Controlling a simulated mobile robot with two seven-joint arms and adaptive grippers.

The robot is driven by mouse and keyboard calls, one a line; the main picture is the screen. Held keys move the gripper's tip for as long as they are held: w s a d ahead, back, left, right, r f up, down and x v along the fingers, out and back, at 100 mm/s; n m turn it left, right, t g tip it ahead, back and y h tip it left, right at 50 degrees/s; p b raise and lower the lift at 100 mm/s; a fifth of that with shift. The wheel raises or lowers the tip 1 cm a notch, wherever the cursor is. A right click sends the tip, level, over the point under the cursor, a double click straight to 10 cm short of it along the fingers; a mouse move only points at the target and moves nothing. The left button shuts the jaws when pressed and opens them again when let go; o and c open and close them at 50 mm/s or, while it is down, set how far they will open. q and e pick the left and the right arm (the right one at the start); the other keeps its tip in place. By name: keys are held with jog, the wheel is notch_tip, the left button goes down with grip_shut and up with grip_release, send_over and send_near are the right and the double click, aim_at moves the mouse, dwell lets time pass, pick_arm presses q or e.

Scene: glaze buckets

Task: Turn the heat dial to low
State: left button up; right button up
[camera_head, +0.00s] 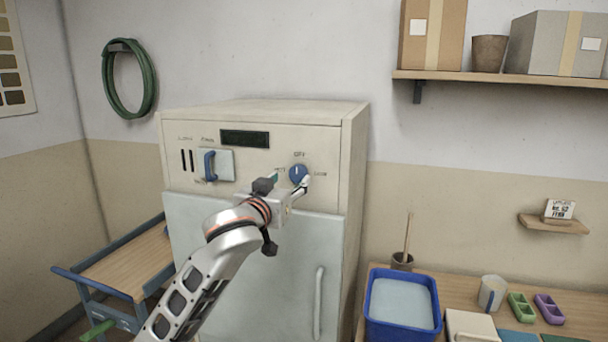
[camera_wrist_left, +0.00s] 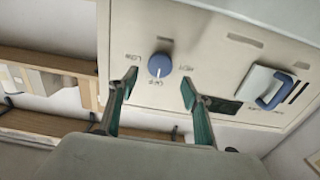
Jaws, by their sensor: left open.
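The heat dial (camera_head: 298,174) is a round blue knob on the upper front panel of a cream kiln-like cabinet (camera_head: 260,140). Its white mark points up toward OFF; LOW is lettered on its right and another, less clear word on its left. My left gripper (camera_head: 289,181) is open in front of the dial, with a finger toward each side. In the left wrist view, which is upside down, the dial (camera_wrist_left: 160,65) sits between and just beyond the two green-padded fingertips (camera_wrist_left: 159,82). They look apart from it. My right gripper is out of view.
A blue handle (camera_head: 210,165) on a small plate, vent slots and a dark display (camera_head: 245,139) share the panel. A door with a pale handle (camera_head: 319,300) is below. A cart (camera_head: 130,262) stands left; a workbench with a blue tub (camera_head: 374,310) stands right.

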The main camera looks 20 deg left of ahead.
aim_at(297, 173)
pick_arm(q)
jog(key=w, duration=0.6)
jog(key=shift+d+p, duration=0.15)
jog(key=shift+p, duration=0.15)
jog(key=shift+s, duration=0.1)
jog(key=c, duration=1.1)
